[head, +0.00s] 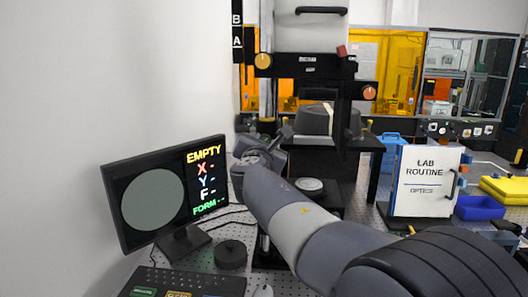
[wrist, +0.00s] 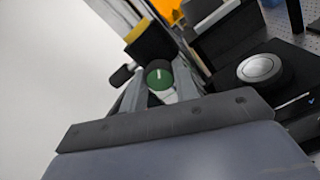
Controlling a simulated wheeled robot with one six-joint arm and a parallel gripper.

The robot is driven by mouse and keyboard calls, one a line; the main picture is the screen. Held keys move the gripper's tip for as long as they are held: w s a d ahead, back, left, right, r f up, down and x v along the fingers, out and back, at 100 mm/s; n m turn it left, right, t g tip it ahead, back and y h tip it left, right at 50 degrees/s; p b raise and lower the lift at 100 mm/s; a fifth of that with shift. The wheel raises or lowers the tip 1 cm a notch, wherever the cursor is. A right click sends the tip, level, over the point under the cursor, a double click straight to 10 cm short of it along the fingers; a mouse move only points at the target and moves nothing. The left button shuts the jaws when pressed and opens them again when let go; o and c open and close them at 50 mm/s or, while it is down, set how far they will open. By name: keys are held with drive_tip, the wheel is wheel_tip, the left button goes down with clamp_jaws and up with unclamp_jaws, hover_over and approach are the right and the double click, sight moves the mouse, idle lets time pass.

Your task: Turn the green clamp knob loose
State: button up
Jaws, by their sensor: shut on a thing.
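The green clamp knob (wrist: 159,77) shows in the wrist view, a dark-rimmed round knob with a green face and a white line on it. My gripper (wrist: 160,86) has its two fingers on either side of the knob and is shut on it. In the head view my gripper (head: 262,152) is at the black column of the instrument, left of its middle. The green knob cannot be made out there, hidden by my gripper and wrist.
A monitor (head: 160,195) reading EMPTY stands at left, with a keyboard (head: 185,283) and a dark round puck (head: 230,254) in front. A round metal-topped stage (head: 309,186) is right of my arm; it also shows in the wrist view (wrist: 260,68). A LAB ROUTINE sign (head: 425,180) stands at right.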

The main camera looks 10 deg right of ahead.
drive_tip(key=m+b, duration=0.8)
drive_tip(key=m, duration=0.2)
drive_tip(key=shift+f+b, duration=0.1)
drive_tip(key=shift+b, duration=0.25)
drive_tip(key=shift+m, duration=0.3)
drive_tip(key=o, duration=1)
drive_tip(key=shift+c, duration=0.2)
drive_tip(key=b+v, duration=0.2)
drive_tip(key=v, duration=0.8)
drive_tip(key=shift+s+a, duration=0.15)
drive_tip(key=shift+s, duration=0.25)
